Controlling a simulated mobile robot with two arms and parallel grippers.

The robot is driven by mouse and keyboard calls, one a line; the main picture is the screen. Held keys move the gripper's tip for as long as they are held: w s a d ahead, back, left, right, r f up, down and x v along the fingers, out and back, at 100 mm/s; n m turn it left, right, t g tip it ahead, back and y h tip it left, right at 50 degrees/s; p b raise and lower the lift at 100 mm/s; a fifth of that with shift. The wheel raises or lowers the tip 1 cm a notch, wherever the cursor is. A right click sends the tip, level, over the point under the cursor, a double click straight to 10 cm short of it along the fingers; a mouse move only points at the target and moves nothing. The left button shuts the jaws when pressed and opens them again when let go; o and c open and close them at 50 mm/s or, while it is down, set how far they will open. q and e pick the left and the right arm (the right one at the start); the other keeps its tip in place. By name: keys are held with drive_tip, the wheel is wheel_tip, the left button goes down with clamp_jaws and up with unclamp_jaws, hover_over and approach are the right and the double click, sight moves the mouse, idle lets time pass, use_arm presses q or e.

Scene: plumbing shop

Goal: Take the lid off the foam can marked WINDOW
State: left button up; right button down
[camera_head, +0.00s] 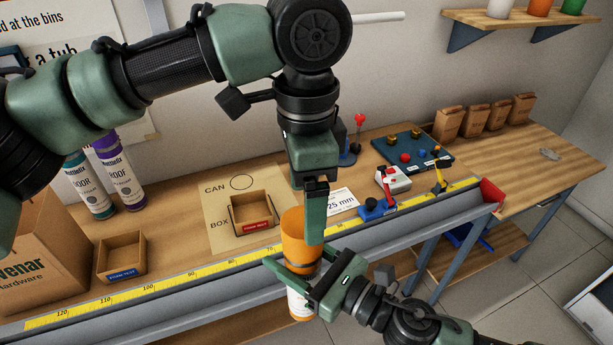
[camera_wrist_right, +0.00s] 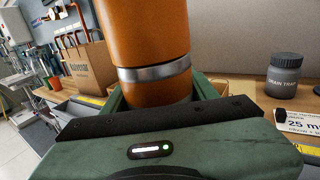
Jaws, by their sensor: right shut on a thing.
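An orange foam can (camera_head: 298,304) with a pale labelled lower part stands upright in my right gripper (camera_head: 295,275), held in front of the bench's tape-measure edge. Its label is too small and too covered to read. The orange lid (camera_head: 293,228) is on the can's top; in the right wrist view the lid (camera_wrist_right: 140,30) sits above a silver band. My left gripper (camera_head: 310,222) points down from above, with one finger along the lid's right side. Its other finger is mostly hidden, so I cannot tell whether it grips the lid.
A small foam tray (camera_head: 122,258) and a bin on a CAN/BOX board (camera_head: 215,205) are on the bench.

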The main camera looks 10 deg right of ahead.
sight(303, 234)
use_arm(q)
wheel_tip(303, 234, down, 8)
idle(0.4)
drive_tip(key=c, duration=1.6)
drive_tip(key=shift+c, duration=0.2)
drive_tip(key=shift+r, duration=0.15)
drive_tip(key=shift+r, duration=1)
drive_tip(key=shift+r, duration=0.15)
